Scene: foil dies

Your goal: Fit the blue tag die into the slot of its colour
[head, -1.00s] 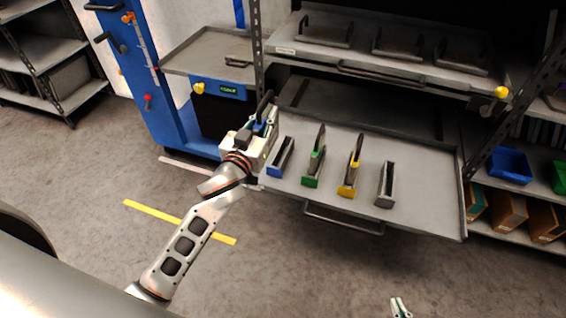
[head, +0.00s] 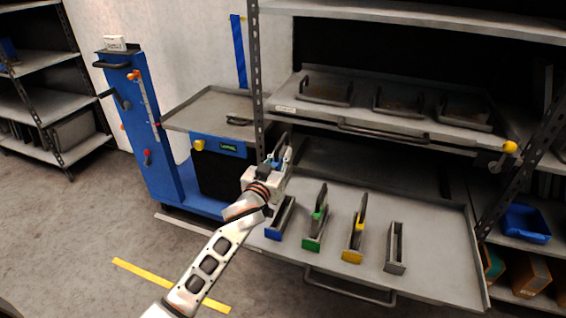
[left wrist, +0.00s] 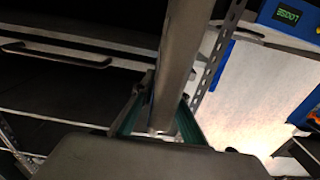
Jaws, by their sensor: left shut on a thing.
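My left gripper (head: 279,168) is shut on the blue tag die (head: 283,146), a dark flat plate with a bit of blue showing at the fingers. It holds the die above the back end of the blue slot (head: 280,220), which looks empty and stands leftmost on the pulled-out tray (head: 440,225). My gripper and wrist hide part of the slot's far end. In the left wrist view the die (left wrist: 180,60) is a grey plate between the teal fingertips (left wrist: 158,120). My right gripper is not in view.
The green slot (head: 314,240) and yellow slot (head: 354,250) each hold an upright die. A grey slot (head: 395,250) looks empty. An upper shelf (head: 375,115) with handled plates overhangs behind. A rack post (head: 256,80) stands close to my left gripper.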

